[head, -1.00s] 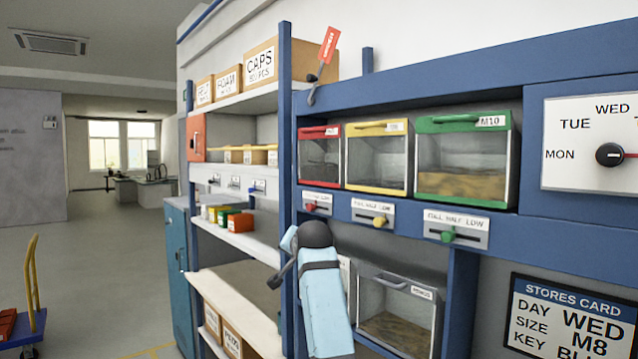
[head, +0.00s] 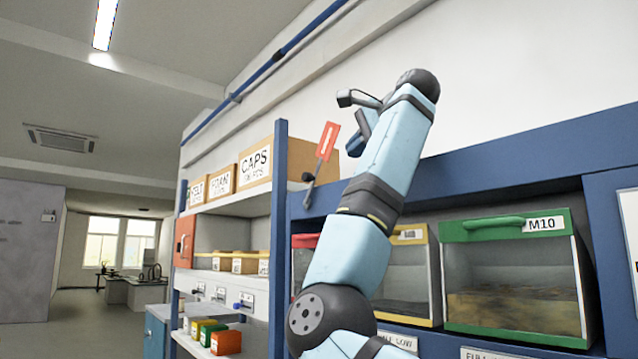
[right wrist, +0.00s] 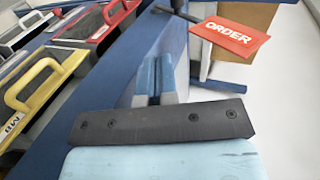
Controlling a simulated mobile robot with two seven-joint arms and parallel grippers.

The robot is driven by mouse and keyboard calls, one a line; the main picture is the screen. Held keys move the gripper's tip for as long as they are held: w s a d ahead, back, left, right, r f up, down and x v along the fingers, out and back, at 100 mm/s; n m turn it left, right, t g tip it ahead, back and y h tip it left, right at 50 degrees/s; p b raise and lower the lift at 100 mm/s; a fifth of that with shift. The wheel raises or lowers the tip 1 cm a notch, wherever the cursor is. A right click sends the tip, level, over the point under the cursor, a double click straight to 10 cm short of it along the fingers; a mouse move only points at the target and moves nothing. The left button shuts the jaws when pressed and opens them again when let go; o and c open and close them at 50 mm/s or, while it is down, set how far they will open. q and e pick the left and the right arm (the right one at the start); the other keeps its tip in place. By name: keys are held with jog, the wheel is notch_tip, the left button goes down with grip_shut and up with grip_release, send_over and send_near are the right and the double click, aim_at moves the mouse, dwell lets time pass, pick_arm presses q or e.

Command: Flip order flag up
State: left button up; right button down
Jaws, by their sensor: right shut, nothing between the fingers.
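The red order flag (head: 327,141) is on a dark lever arm (head: 309,190) at the top left corner of the blue cabinet frame. It points up, leaning slightly right. In the right wrist view the flag (right wrist: 230,38) reads ORDER and lies beyond and right of my fingertips. My right gripper (head: 358,138) is raised above the cabinet, just right of the flag. Its blue fingers (right wrist: 154,80) are together, with nothing between them. They look apart from the flag; the exact gap is unclear. My left gripper is out of view.
Cardboard boxes, one marked CAPS (head: 255,165), stand on the top shelf behind the flag. Yellow (head: 410,275) and green M10 (head: 515,275) bins sit below my arm. A blue post (head: 279,200) stands left of the lever. The wall above is clear.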

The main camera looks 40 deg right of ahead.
jog(key=r, duration=0.1)
jog(key=p, duration=0.5)
send_near(309, 177)
jog(key=x, duration=0.6)
jog(key=shift+w+f, duration=0.15)
jog(key=shift+w, duration=0.3)
jog(key=shift+w+d+f, duration=0.1)
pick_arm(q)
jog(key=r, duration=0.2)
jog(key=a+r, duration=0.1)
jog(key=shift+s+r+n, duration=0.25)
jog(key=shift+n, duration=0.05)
